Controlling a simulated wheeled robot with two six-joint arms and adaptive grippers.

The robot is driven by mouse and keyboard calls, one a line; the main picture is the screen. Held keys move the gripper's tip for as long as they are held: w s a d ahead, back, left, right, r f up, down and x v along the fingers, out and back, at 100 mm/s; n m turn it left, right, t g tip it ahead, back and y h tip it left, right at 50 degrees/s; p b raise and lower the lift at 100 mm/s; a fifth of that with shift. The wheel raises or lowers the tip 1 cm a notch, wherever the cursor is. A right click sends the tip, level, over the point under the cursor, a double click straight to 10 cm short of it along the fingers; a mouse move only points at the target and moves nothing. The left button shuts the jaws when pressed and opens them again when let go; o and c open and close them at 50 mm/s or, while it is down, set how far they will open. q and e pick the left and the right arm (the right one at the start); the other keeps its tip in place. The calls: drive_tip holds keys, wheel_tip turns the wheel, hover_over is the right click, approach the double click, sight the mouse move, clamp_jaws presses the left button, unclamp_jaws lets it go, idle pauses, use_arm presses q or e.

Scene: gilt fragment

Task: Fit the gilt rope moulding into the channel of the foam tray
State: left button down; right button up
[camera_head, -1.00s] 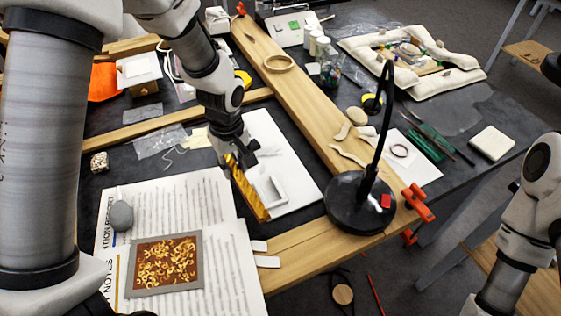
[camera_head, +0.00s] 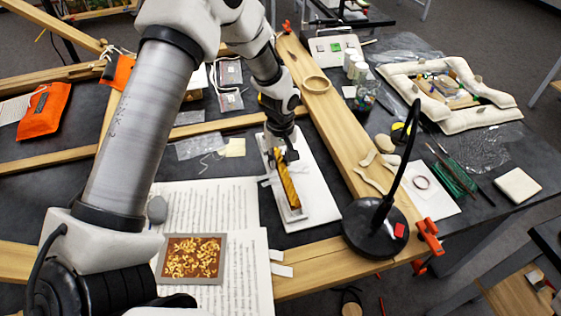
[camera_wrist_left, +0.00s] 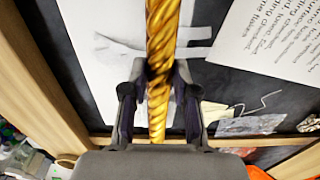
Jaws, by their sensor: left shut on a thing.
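The gilt rope moulding (camera_head: 288,186) is a twisted golden bar, held lengthwise over the white foam tray (camera_head: 297,216). My left gripper (camera_head: 282,152) is shut on it near its far end. In the left wrist view the moulding (camera_wrist_left: 163,40) runs between the two dark fingers of the gripper (camera_wrist_left: 160,98). The tray's near end shows past the moulding; most of the channel is hidden beneath it. I cannot tell whether the moulding touches the tray. My right gripper is out of view.
Printed sheets (camera_head: 238,205) and a framed panel of gilt flakes (camera_head: 190,243) lie at left. An orange pouch (camera_head: 42,112) lies farther left.

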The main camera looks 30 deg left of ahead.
sight(280, 167)
use_arm(q)
wheel_tip(280, 167, down, 3)
drive_tip(key=shift+f+p, duration=0.2)
drive_tip(key=shift+p, duration=0.4)
drive_tip(key=shift+f, duration=0.15)
drive_tip(key=c, duration=0.9)
unclamp_jaws()
wheel_tip(280, 167, up, 11)
drive_tip(key=b, duration=0.3)
drive_tip(key=shift+d+r, duration=0.1)
drive_tip(key=shift+r, duration=0.55)
drive_tip(key=shift+s, duration=0.1)
